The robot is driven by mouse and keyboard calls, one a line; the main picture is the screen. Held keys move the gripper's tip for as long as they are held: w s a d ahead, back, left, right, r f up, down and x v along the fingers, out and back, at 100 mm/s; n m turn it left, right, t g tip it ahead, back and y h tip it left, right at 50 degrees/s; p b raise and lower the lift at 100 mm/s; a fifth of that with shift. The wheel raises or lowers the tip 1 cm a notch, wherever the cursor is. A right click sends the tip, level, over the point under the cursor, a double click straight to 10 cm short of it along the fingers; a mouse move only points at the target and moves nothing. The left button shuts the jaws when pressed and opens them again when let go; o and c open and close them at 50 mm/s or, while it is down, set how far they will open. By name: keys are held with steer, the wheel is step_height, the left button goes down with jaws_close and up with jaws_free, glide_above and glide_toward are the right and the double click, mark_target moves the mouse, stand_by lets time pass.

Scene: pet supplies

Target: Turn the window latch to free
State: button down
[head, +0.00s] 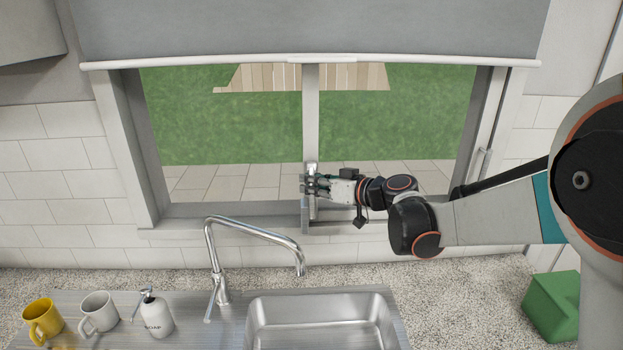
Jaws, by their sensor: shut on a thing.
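The window latch (312,208) is a small metal piece low on the white centre post of the window (310,110). My gripper (308,187) reaches in from the right and is shut on the latch at the post. The fingers cover much of the latch, so its exact angle cannot be told. The window panes show grass and paving outside.
Below the window are a chrome tap (218,270) and a steel sink (320,312). A yellow mug (42,322), a white mug (98,313) and a soap bottle (156,316) stand at left. A green box (552,306) sits at right. A blind (310,30) hangs above.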

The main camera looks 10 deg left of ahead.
mark_target(313, 208)
steer(key=m+g+p, duration=0.1)
steer(key=s+r+m+g+h+p, duration=0.1)
steer(key=g+h+p, duration=0.1)
steer(key=shift+s+d+r+m, duration=0.2)
steer(key=shift+s+m, duration=0.1)
steer(key=shift+m, duration=0.1)
steer(key=g, duration=0.1)
steer(key=r+m+g+h+p, duration=0.1)
steer(key=s+m+g+h+p, duration=0.1)
steer(key=g, duration=0.1)
steer(key=shift+d+r, duration=0.15)
steer(key=shift+r, duration=0.15)
steer(key=shift+m+g, duration=0.3)
steer(key=c, duration=1.9)
jaws_free()
steer(key=shift+r, duration=0.1)
steer(key=v, duration=1.1)
steer(key=shift+d+r, duration=0.25)
steer(key=shift+d, duration=0.1)
